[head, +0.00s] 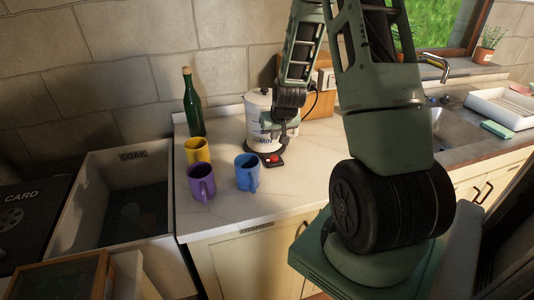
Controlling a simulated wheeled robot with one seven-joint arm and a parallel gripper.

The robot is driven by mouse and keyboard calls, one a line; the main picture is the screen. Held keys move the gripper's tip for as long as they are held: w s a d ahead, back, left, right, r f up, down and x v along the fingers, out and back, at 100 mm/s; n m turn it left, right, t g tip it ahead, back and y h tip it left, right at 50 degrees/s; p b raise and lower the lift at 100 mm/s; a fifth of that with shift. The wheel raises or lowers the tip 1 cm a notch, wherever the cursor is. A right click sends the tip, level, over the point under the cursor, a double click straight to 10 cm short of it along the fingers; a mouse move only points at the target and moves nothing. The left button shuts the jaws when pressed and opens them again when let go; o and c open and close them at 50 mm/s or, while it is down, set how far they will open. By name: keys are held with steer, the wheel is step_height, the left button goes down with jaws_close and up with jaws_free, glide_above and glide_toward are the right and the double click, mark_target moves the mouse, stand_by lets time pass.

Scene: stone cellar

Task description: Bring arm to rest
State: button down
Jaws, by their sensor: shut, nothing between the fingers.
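My arm rises from its base at the right of the head view, bends beyond the top edge and comes down again over the counter. My gripper (270,123) hangs low in front of a white lidded container (261,102) and hides part of it. The gripper is shut with nothing held. I cannot tell whether it touches the container. A red button (272,158) on a dark base shows below the gripper.
Yellow (197,149), purple (201,182) and blue (246,173) mugs stand left of the gripper on the pale counter (222,220). A green bottle (193,105) stands behind them. A deep basin (75,200) lies left, a sink (452,128) right.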

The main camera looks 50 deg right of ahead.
stand_by(0.3)
steer(key=s+a+r+n+g+y, duration=0.1)
steer(key=a+r+n+y, duration=0.15)
steer(key=a, duration=1.15)
steer(key=a+r+n+g+y, duration=0.15)
steer(key=a+r+n, duration=0.25)
steer(key=a, duration=1.1)
steer(key=s+a+r+n+g, duration=0.1)
steer(key=s+a+r+n, duration=0.1)
steer(key=s+a+n, duration=0.2)
steer(key=s+a+r+n+g+b, duration=0.1)
steer(key=s+a+r+n, duration=0.2)
steer(key=s+a, duration=0.8)
steer(key=s, duration=0.6)
steer(key=shift+s+n, duration=0.2)
steer(key=shift+n, duration=0.15)
steer(key=shift+g, duration=0.25)
stand_by(2.1)
